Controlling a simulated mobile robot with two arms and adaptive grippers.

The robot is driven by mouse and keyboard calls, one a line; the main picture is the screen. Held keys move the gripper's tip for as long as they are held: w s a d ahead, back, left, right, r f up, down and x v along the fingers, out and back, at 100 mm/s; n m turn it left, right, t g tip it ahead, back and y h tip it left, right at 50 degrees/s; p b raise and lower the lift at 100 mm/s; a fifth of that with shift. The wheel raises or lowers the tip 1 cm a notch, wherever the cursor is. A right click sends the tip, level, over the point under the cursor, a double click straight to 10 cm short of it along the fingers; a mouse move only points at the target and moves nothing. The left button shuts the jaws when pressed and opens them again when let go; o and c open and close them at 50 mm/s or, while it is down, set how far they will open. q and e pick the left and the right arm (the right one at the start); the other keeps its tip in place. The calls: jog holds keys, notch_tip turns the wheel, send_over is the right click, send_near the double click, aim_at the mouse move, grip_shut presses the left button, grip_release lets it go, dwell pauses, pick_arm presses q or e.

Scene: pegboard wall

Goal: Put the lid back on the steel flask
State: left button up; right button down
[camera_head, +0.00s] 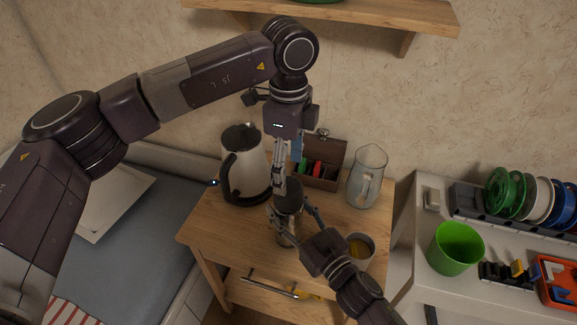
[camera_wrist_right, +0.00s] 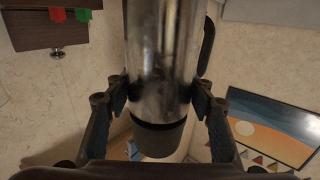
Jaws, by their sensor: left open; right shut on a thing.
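The steel flask (camera_head: 285,238) stands upright over the wooden cart, partly hidden by my grippers. Its dark lid (camera_head: 289,194) is at its top in the head view. The wrist view shows the shiny flask body (camera_wrist_right: 162,60) upside down, with the dark lid (camera_wrist_right: 160,138) against its end; I cannot tell whether it is fully seated. My right gripper (camera_wrist_right: 160,98) is shut on the flask body, one finger on each side. My left gripper (camera_head: 281,185) points down from above, open, with its fingertips close beside the lid.
A white kettle (camera_head: 243,163) stands left of the flask. A wooden box (camera_head: 325,170), a glass pitcher (camera_head: 367,178) and a mug (camera_head: 359,250) stand around it on the cart (camera_head: 211,220). A green cup (camera_head: 455,250) is on the right shelf. A wall shelf (camera_head: 380,14) is above.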

aim_at(288, 185)
dwell(0.4)
pick_arm(q)
jog(key=shift+f, duration=4)
